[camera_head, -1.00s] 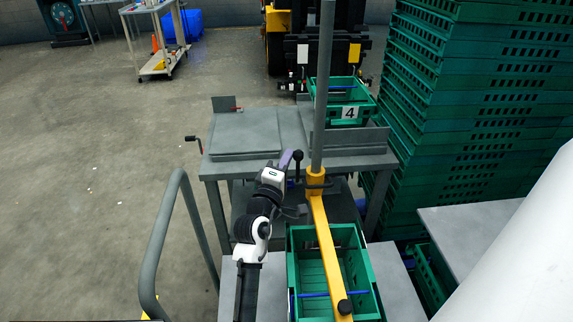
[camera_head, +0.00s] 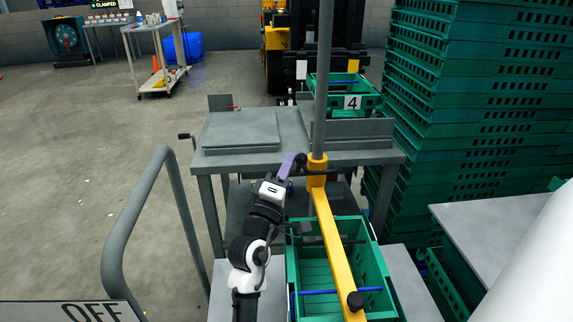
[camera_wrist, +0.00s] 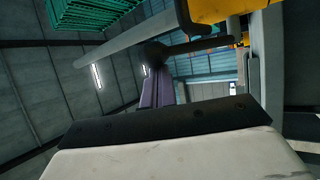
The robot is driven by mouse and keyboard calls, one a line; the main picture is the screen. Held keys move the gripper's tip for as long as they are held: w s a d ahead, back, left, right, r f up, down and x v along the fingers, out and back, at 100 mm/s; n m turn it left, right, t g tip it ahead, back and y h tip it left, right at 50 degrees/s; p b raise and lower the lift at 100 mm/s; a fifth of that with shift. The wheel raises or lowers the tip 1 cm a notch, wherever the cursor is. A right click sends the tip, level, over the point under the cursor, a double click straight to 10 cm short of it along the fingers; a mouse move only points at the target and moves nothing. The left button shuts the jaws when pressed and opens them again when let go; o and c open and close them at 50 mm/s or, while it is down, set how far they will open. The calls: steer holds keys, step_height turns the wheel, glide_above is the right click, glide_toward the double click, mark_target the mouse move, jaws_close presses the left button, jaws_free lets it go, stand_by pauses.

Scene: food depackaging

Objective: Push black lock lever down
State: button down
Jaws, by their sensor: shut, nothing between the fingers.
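The black lock lever (camera_head: 301,161) is at the yellow collar (camera_head: 317,164) on the grey pole. In the wrist view its round black knob (camera_wrist: 154,52) sits at the end of a dark rod that runs right, below the yellow part. My gripper (camera_head: 292,160) has purple fingers and is shut and empty, just left of the knob. In the wrist view the fingers (camera_wrist: 158,88) point at the knob and overlap its lower edge. I cannot tell whether they touch it. The fingers partly hide the lever in the head view.
A yellow bar (camera_head: 334,240) slopes from the collar over a green crate (camera_head: 292,268). A grey table (camera_head: 240,160) stands behind. Tall green crate stacks (camera_head: 455,120) are at right, and a grey rail (camera_head: 140,205) at left. Open floor lies at far left.

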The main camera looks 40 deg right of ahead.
steer(key=shift+s+a+f+b, duration=0.2)
steer(key=shift+s+f+b, duration=0.25)
steer(key=shift+f, duration=0.15)
steer(key=shift+s+a+f+b, duration=0.15)
steer(key=shift+s+f+b, duration=0.25)
steer(key=shift+f, duration=0.2)
step_height(320, 180, up, 20)
steer(key=p, duration=0.5)
steer(key=shift+f, duration=0.1)
stand_by(0.4)
